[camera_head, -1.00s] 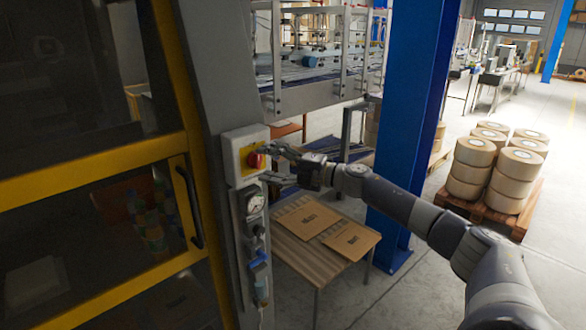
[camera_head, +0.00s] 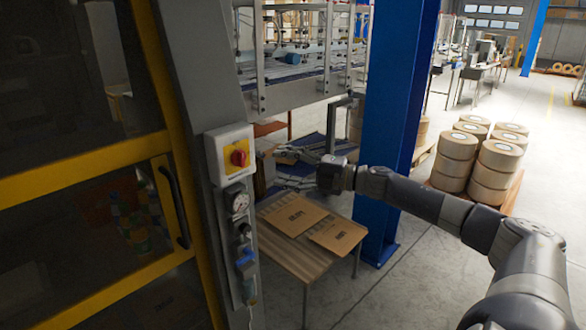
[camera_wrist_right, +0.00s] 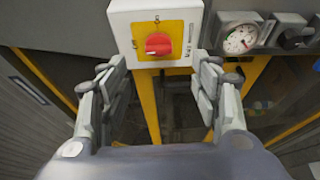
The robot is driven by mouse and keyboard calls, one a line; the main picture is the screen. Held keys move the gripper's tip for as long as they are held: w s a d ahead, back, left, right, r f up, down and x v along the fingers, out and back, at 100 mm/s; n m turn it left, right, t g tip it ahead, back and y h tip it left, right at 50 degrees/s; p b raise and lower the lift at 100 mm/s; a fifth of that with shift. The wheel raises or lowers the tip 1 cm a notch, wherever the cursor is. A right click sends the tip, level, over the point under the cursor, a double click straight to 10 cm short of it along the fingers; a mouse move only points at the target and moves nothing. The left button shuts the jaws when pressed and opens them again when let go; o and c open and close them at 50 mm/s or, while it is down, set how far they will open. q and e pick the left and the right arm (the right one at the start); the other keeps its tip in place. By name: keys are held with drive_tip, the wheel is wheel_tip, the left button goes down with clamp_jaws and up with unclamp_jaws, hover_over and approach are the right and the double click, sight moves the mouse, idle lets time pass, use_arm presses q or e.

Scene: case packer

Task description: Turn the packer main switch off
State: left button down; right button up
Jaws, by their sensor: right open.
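The packer main switch is a red rotary knob (camera_head: 240,155) on a yellow plate, on a light grey box (camera_head: 217,158) fixed to the machine's grey post. In the right wrist view the knob (camera_wrist_right: 158,44) shows at the upper middle, its grip lying roughly across the picture. My right gripper (camera_head: 279,168) is open and empty, to the right of the switch box, with a gap between its fingertips and the knob. In the right wrist view the fingers (camera_wrist_right: 160,72) stand wide apart, below the knob on either side. My left gripper is out of view.
A pressure gauge (camera_head: 239,202) and valve fittings (camera_head: 245,258) sit below the switch box. A yellow-framed door with a black handle (camera_head: 173,207) is at left. A table (camera_head: 290,262) with flat cartons stands below my gripper; a blue column (camera_head: 397,120) stands behind my right arm.

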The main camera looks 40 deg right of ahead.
drive_tip(key=shift+v, duration=0.95)
